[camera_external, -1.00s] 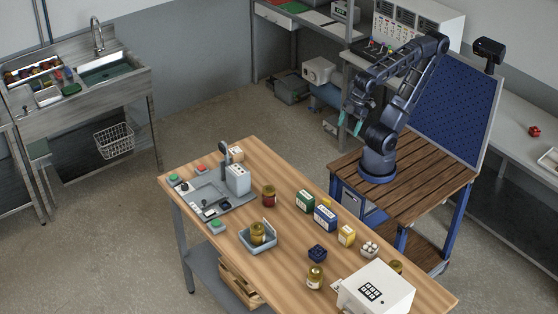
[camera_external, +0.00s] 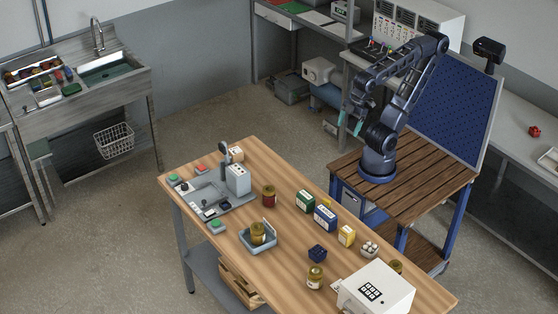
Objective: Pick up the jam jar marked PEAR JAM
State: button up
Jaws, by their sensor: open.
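Several jars stand on the wooden table (camera_external: 285,255). A red-brown jar (camera_external: 269,196) stands near the middle. A yellow-green jar (camera_external: 257,233) sits in a grey-blue tray (camera_external: 272,246). A jar with a pale label (camera_external: 315,277) stands near the front edge. Another jar (camera_external: 395,267) is partly hidden behind the white box. The lettering is too small to read, so I cannot tell which is marked PEAR JAM. My gripper (camera_external: 350,121), with teal fingertips, is open and empty, held high beyond the table, apart from all the jars.
Green, blue and yellow boxes (camera_external: 326,218) stand along the table's far side. A dark blue crate (camera_external: 317,253), a bowl of white round things (camera_external: 369,250) and a white keypad box (camera_external: 378,290) are to the right. A grey device (camera_external: 212,190) fills the left end.

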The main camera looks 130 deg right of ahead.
jog(key=w+a+r, duration=0.1)
jog(key=w+a, duration=0.1)
jog(key=w, duration=0.6)
jog(key=w+a+r, duration=0.1)
jog(key=w+a, duration=0.1)
jog(key=w, duration=0.5)
jog(key=t, duration=0.2)
send_over(322, 273)
jog(key=s, duration=0.3)
notch_tip(322, 273, down, 20)
jog(key=x, duration=0.5)
jog(key=shift+f, duration=0.35)
jog(key=shift+d+x, duration=0.2)
jog(key=shift+x, duration=2.35)
jog(key=shift+s+f, duration=0.1)
jog(key=shift+s, duration=0.1)
jog(key=shift+c, duration=0.4)
